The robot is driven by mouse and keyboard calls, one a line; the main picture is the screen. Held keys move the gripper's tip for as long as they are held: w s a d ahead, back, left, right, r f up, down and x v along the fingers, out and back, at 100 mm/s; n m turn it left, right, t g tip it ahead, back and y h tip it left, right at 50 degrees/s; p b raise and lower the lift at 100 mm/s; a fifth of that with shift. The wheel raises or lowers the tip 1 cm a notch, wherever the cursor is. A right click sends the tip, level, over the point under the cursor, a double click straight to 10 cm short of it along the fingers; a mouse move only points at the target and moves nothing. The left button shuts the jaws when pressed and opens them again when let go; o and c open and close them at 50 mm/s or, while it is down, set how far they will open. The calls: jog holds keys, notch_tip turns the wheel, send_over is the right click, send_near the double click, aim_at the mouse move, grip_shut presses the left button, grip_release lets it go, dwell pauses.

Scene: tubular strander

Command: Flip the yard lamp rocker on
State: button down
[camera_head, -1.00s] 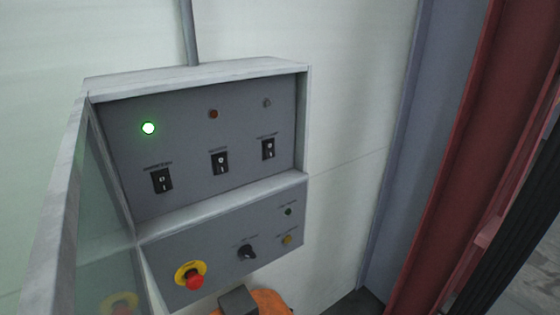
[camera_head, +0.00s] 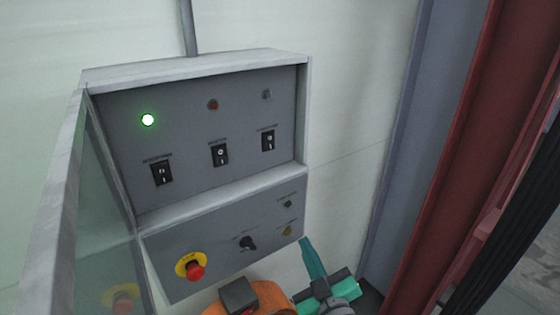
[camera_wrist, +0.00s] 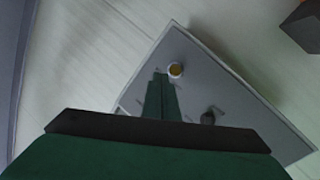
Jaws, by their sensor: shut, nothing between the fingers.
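Three black rocker switches sit in a row on the upper grey panel: a left rocker (camera_head: 162,173), a middle rocker (camera_head: 220,154) and a right rocker (camera_head: 268,140). Their labels are too blurred to read surely; the right one seems to be the yard lamp rocker. The small lamp (camera_head: 266,95) above it is grey and unlit. My gripper (camera_head: 306,243) is shut and empty, below and right of the rockers, apart from them. In the wrist view my gripper (camera_wrist: 162,78) points at the lower panel near a yellow button (camera_wrist: 175,69); no rocker shows there.
A green lamp (camera_head: 148,120) is lit above the left rocker. The lower panel holds a red emergency stop (camera_head: 194,271) and a black knob (camera_head: 247,243). An open glass door (camera_head: 105,200) stands on the left. A red post (camera_head: 440,150) stands on the right.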

aim_at(271, 149)
jog(key=s+r+n+g+y, duration=0.2)
jog(key=r+n, duration=0.6)
jog(key=r, duration=0.4)
jog(key=s+d+r+n+g+y, duration=0.1)
jog(key=s+r+n+g+y, duration=0.1)
jog(key=r+n, duration=0.6)
notch_tip(271, 149, up, 4)
jog(key=shift+s+r+y, duration=0.25)
jog(key=shift+s+y, duration=0.1)
jog(key=shift+y, duration=0.05)
jog(key=shift+w, duration=0.1)
jog(key=x, duration=1.3)
jog(key=shift+w+a+f, duration=0.1)
jog(key=shift+w, duration=0.2)
jog(key=shift+a, duration=0.1)
